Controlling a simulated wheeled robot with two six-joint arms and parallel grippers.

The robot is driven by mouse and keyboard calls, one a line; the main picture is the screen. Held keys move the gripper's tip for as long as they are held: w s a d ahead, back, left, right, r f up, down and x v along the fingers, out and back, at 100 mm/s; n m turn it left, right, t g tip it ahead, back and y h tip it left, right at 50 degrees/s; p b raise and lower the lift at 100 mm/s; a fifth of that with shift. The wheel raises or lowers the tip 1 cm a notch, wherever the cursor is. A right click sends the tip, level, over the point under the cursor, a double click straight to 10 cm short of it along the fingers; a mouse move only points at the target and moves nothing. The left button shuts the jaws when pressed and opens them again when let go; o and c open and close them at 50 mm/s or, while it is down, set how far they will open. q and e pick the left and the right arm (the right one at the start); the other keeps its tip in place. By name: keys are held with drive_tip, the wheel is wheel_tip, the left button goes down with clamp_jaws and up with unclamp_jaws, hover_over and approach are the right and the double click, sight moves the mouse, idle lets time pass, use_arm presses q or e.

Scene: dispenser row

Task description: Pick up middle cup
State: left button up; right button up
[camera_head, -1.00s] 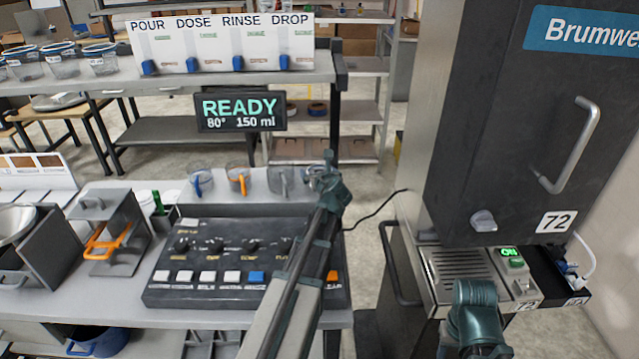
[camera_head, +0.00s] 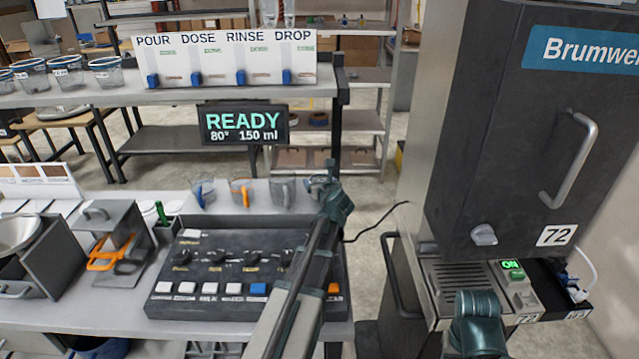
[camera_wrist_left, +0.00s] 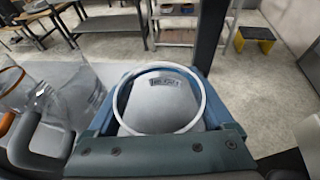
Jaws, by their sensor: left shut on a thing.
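Several clear cups stand in a row behind the control panel in the head view: one with a blue handle (camera_head: 203,193), one with an orange handle (camera_head: 241,191) and one with a grey handle (camera_head: 282,191). My left gripper (camera_head: 322,185) is at the right end of this row, shut on a clear cup. In the left wrist view, the held cup (camera_wrist_left: 160,98) shows a pale round rim between the blue-grey fingers, with a small label inside. Its base is hidden, so I cannot tell whether it touches the counter.
The black control panel (camera_head: 225,275) lies under my left forearm. A dispenser board (camera_head: 225,60) and READY display (camera_head: 243,122) are above. A tall dark machine (camera_head: 520,130) stands at right. A grey stand with an orange handle (camera_head: 107,252) is at left.

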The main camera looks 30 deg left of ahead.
sight(320, 175)
use_arm(q)
drive_tip(key=r, duration=0.1)
drive_tip(key=r+p, duration=0.2)
drive_tip(key=shift+s+d, duration=0.25)
drive_tip(key=shift+d, duration=0.1)
drive_tip(key=s+d+r+p, duration=0.1)
drive_tip(key=s+d, duration=0.7)
drive_tip(key=d, duration=0.4)
drive_tip(key=shift+s+d, duration=0.15)
drive_tip(key=shift+d, duration=0.2)
